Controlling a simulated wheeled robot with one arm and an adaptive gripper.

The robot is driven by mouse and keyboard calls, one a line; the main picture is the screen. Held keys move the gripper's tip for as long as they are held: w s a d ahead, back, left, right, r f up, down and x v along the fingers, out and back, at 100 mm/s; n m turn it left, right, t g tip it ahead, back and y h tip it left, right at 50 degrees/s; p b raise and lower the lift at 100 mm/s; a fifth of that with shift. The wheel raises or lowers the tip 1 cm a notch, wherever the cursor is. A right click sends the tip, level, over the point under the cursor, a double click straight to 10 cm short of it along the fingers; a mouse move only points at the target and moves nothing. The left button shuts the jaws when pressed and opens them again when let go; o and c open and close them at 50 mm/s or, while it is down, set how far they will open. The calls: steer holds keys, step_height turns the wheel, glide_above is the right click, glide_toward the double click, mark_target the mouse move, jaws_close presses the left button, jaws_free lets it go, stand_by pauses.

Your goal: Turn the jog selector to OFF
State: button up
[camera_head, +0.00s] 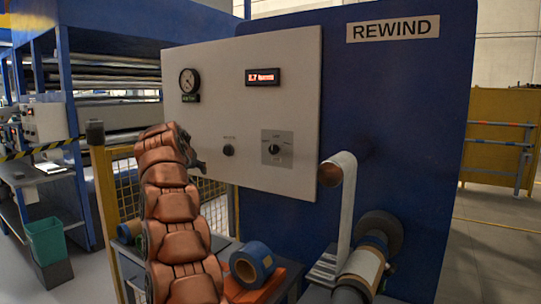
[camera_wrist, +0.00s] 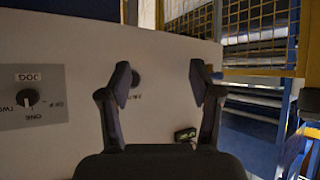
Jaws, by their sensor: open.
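The jog selector (camera_head: 274,148) is a black knob on a grey square plate at the right of the white panel's lower half. It also shows, upside down, at the left edge of the wrist view (camera_wrist: 28,97), with a label reading JOG above it and other small labels around it. I cannot tell for certain which label the knob points at. My gripper (camera_head: 191,152) is open and empty, left of the selector in the head view. In the wrist view its two fingers (camera_wrist: 160,75) stand apart in front of the panel, well right of the selector and not touching it.
A smaller black knob (camera_head: 228,150) sits left of the selector; it shows near one fingertip in the wrist view (camera_wrist: 136,79). A round gauge (camera_head: 190,81) and a red display (camera_head: 263,77) are above. A film roller (camera_head: 336,168) juts out at the panel's right. Yellow mesh fencing (camera_wrist: 262,40) is beyond the panel.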

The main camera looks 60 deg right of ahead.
steer(key=s+d+r+m+g+h+b, duration=0.1)
steer(key=s+d+m+h, duration=0.2)
steer(key=d, duration=0.5)
steer(key=m+g+h+b, duration=0.2)
steer(key=m+g+h, duration=0.3)
steer(key=m+h, duration=0.1)
glide_toward(272, 150)
steer(key=d, duration=0.3)
steer(key=d+p, duration=0.1)
steer(key=d, duration=0.2)
steer(key=shift+s+d+r, duration=0.15)
steer(key=shift+d+r, duration=0.1)
steer(key=shift+d+f+p, duration=0.1)
steer(key=shift+d+p, duration=0.25)
steer(key=shift+d, duration=0.95)
steer(key=shift+c, duration=0.2)
steer(key=c, duration=1.1)
